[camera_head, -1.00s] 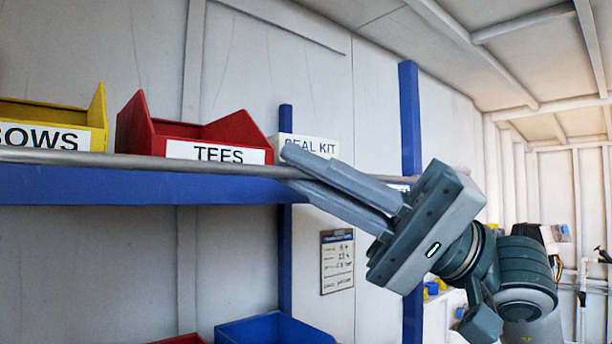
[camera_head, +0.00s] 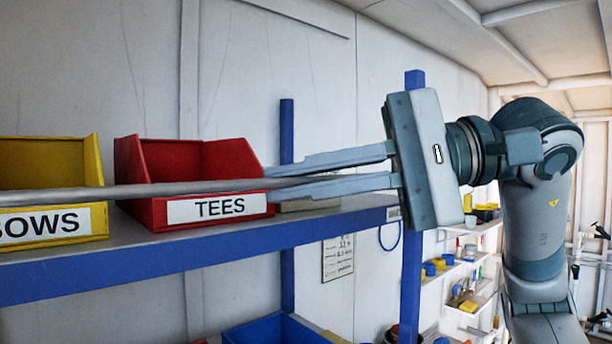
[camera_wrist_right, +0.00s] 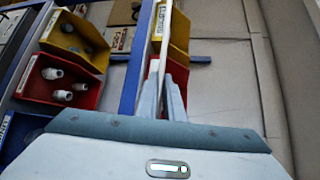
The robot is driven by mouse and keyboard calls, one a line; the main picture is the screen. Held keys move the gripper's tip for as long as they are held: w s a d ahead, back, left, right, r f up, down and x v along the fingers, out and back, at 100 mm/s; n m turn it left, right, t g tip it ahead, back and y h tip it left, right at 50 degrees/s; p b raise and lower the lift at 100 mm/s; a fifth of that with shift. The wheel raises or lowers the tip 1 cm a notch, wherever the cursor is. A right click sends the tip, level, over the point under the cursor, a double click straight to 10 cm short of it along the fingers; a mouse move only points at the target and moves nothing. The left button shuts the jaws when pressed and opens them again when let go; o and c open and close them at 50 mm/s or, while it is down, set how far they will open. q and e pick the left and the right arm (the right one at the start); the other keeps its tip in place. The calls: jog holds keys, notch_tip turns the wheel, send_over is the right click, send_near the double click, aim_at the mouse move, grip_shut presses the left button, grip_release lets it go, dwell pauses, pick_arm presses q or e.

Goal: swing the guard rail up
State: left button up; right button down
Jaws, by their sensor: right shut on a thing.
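The guard rail (camera_head: 100,193) is a thin grey bar. In the head view it runs nearly level across the fronts of the bins, above the blue shelf edge. My right gripper (camera_head: 270,184) is shut on the rail near its right end, one finger above and one below it. In the right wrist view the rail (camera_wrist_right: 167,35) runs away from between the fingers (camera_wrist_right: 168,78). The rail's far left end is outside the head view. My left gripper is not in view.
A red TEES bin (camera_head: 218,208) and a yellow bin (camera_head: 52,223) stand on the shelf (camera_head: 150,257) behind the rail. A blue post (camera_head: 413,270) stands near my right gripper. A blue bin (camera_head: 275,331) sits lower down. The wall above is clear.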

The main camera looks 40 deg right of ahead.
jog(key=shift+w+a+r+m+g+h, duration=0.1)
jog(key=shift+w+r+m+g+h, duration=0.25)
jog(key=shift+w+m+g, duration=0.55)
jog(key=shift+w+a+r+m+g+h, duration=0.15)
jog(key=shift+w+m+g+h, duration=0.4)
jog(key=shift+g, duration=0.55)
jog(key=shift+w+d+r+m+g+h, duration=0.1)
jog(key=shift+w+r+m+g+h, duration=0.25)
jog(key=shift+w+m+g, duration=0.55)
jog(key=shift+s, duration=0.1)
jog(key=c, duration=1.9)
grip_release()
